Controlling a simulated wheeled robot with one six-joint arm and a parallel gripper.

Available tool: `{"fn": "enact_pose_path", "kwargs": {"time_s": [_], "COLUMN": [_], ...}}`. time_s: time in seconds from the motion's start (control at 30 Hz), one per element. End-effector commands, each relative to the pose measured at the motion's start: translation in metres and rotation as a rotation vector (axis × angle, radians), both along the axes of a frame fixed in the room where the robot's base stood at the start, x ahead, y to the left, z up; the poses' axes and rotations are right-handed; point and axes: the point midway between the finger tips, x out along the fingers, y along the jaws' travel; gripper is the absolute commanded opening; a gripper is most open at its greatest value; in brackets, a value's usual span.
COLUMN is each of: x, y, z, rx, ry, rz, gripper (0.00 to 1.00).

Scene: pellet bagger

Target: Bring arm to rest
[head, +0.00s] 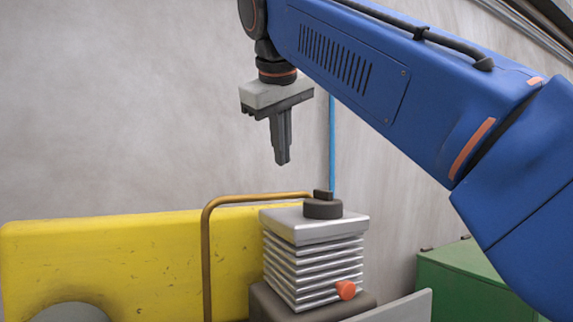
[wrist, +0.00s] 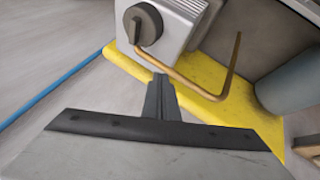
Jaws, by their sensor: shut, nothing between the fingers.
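My gripper (head: 282,160) hangs from my blue arm in the upper middle of the head view. Its fingers point down and are shut with nothing between them. The fingers are above a finned grey metal unit (head: 313,258) and apart from it. In the wrist view my gripper (wrist: 160,78) also shows shut, and its tips overlap the yellow panel and the lower edge of the unit in the picture.
A dark knob (head: 322,208) tops the unit, with a blue line (head: 332,140) rising behind it. A copper pipe (head: 207,260) bends beside a yellow panel (head: 110,255). A green box (head: 460,275) stands at right. The upper left before the grey wall looks clear.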

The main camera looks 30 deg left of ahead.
Motion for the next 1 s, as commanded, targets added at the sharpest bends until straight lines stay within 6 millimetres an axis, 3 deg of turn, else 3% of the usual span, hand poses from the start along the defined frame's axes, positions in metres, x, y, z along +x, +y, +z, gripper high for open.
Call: {"fn": "enact_pose_path", "kwargs": {"time_s": [0.37, 0.53, 0.77, 1.0], "x": [-0.006, 0.01, 0.061, 0.097], "y": [-0.001, -0.021, -0.097, -0.201], "z": [0.007, 0.005, -0.014, -0.056], "rx": [-0.001, -0.001, 0.003, 0.02], "ry": [0.0, 0.008, 0.036, 0.084], "rz": [0.0, -0.027, -0.128, -0.261], "gripper": [0.0, 0.0, 0.0, 0.0]}}
